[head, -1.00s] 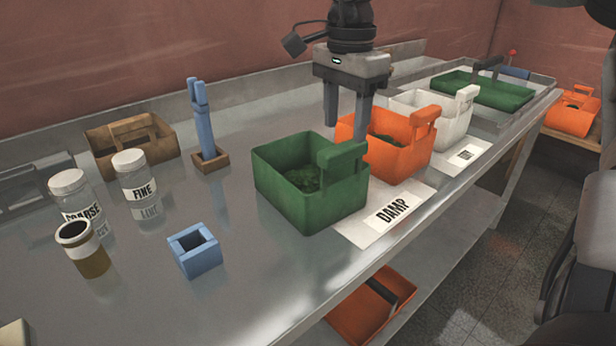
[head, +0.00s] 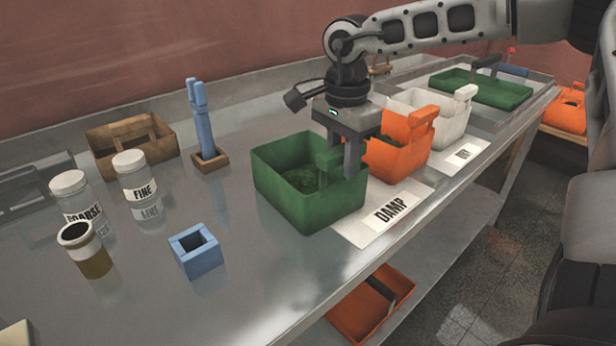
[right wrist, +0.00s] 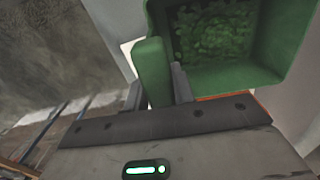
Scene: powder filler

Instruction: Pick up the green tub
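The green tub (head: 290,190) stands upright on the metal bench, with green granular material inside. Its raised handle (head: 327,160) is on its right side. My right gripper (head: 345,165) points down over this handle. In the right wrist view, the handle (right wrist: 153,72) lies between the two fingers (right wrist: 158,88), very close to both. I cannot tell whether they press on it. The tub's inside (right wrist: 215,40) also shows there. My left gripper is not in view.
A blue square holder (head: 196,250), the jars FINE (head: 140,185) and COARSE (head: 80,205), and a wooden caddy (head: 130,150) are to the left.

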